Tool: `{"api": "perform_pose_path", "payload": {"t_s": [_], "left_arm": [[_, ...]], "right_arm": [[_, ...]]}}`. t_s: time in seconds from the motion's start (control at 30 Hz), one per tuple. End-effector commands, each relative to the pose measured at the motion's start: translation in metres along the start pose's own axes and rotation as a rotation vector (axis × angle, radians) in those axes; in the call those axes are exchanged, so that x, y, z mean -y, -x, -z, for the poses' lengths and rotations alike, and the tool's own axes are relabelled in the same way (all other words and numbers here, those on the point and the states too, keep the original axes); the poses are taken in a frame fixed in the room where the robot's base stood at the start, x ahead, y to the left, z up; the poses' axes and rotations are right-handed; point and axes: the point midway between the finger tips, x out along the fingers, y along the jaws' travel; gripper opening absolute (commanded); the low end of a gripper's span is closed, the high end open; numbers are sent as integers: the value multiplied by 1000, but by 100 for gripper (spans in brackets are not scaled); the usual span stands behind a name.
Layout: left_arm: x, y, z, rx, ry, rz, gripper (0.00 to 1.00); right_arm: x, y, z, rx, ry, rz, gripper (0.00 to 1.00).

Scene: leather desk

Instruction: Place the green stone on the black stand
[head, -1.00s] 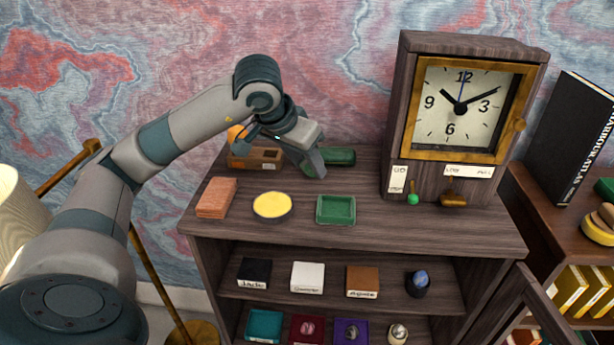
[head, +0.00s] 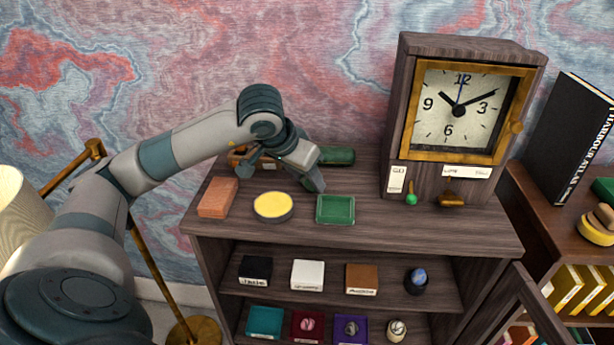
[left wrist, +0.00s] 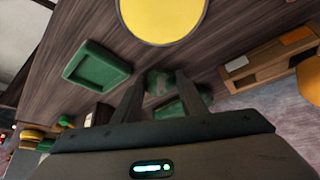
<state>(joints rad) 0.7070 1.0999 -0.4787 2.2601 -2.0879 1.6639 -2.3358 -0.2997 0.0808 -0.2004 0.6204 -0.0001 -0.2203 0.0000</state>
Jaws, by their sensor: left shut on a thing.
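My left gripper (head: 314,184) is low over the cabinet top, just behind the green square tray (head: 335,209). In the left wrist view its fingers (left wrist: 158,92) are closed on a dark green stone (left wrist: 160,80). The head view hides the stone behind the fingers. I cannot tell whether the stone touches the wood. No empty black stand is clear. A small dark round holder (head: 416,289) on the upper shelf carries a blue stone (head: 418,275), and a black labelled block (head: 256,269) sits on the same shelf. My right gripper is not in view.
On the cabinet top are a yellow disc (head: 273,205), a brick-coloured stack (head: 218,197), a green box (head: 340,156) and a clock (head: 457,115). White (head: 307,274) and brown (head: 361,278) blocks share the upper shelf. Small coloured boxes line the shelf below. An open door (head: 530,300) stands at right.

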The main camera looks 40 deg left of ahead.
Motion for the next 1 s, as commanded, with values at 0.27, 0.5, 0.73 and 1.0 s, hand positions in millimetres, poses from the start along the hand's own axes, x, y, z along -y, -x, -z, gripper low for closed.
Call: {"api": "perform_pose_path", "payload": {"t_s": [0.27, 0.5, 0.73, 1.0], "left_arm": [[0, -2, -1, 1, 0, 0, 55], [0, -2, -1, 1, 0, 0, 57], [0, 1, 0, 1, 0, 0, 57], [0, 27, 1, -5, -1, 1, 57]], "right_arm": [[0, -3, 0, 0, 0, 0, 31], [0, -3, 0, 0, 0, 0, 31], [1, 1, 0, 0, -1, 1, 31], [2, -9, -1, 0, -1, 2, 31]]}}
